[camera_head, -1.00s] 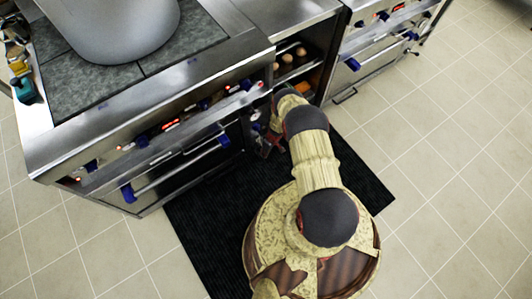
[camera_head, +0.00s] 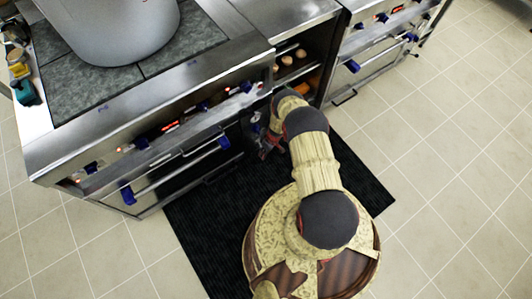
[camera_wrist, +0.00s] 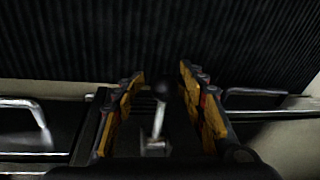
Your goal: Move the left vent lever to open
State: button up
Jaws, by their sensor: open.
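A vent lever (camera_wrist: 157,122) with a bright metal stem and a dark round knob stands in the middle of the wrist view. My gripper (camera_wrist: 163,78) is open, with one yellow-and-dark finger on each side of the lever. Gaps show between the knob and both fingers in this view, and nothing is gripped. In the head view my gripper (camera_head: 267,146) is low beside the stove front, near the cabinet opening. The lever cannot be made out there, and I see no second lever. The wrist view is dark, so the lever's set position is hard to tell.
A stove (camera_head: 110,128) with blue-ended handles and a large grey pot (camera_head: 112,25) stands at left. An open cabinet holding round brown items (camera_head: 288,60) is just behind my arm. A black ribbed mat (camera_head: 215,235) covers the floor; open tiles lie at right.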

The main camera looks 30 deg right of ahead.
jog(key=v, duration=1.2)
jog(key=shift+c, duration=0.2)
